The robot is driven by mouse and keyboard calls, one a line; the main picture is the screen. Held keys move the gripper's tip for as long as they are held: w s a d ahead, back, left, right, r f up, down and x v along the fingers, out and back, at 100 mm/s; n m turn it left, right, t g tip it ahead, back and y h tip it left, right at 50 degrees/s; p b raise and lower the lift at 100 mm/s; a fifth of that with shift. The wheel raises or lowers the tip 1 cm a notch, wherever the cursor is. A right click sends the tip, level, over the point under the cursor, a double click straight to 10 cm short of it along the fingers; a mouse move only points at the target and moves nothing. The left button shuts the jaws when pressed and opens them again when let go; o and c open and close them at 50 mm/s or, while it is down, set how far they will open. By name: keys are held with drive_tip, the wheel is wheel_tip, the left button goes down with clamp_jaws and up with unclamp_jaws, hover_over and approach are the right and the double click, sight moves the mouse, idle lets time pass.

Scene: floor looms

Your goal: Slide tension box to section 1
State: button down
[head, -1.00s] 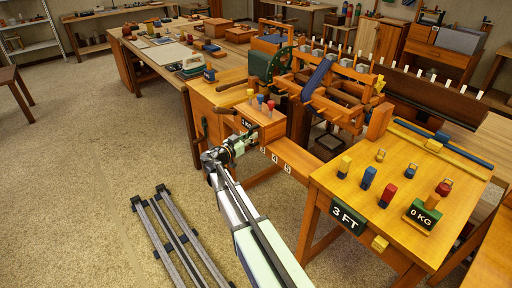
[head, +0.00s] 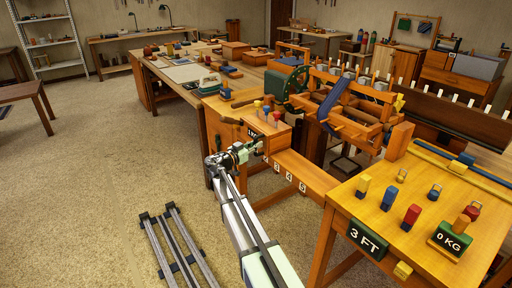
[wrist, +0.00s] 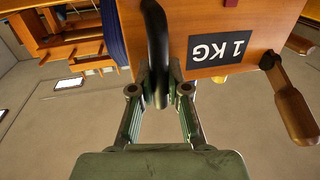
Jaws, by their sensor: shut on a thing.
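The tension box (head: 268,128) is an orange wooden block with colored pegs on top. It sits near the far left end of a wooden rail (head: 312,172) with white number plates along its front. Its black "1 KG" label (wrist: 221,47) shows upside down in the wrist view. A black curved handle (wrist: 156,40) stands out from its face. My gripper (head: 257,146) is at the box's front; in the wrist view its two fingers (wrist: 158,92) are closed around the handle. The lower number plates are partly hidden by my gripper.
The loom (head: 345,105) is behind the rail. Grey floor rails (head: 178,245) lie left of my arm; the carpet beyond is clear.

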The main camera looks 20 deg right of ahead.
drive_tip(key=c, duration=0.9)
unclamp_jaws()
drive_tip(key=b+v, duration=0.4)
drive_tip(key=v, duration=0.3)
drive_tip(key=shift+b, duration=0.3)
drive_tip(key=shift+s, duration=0.1)
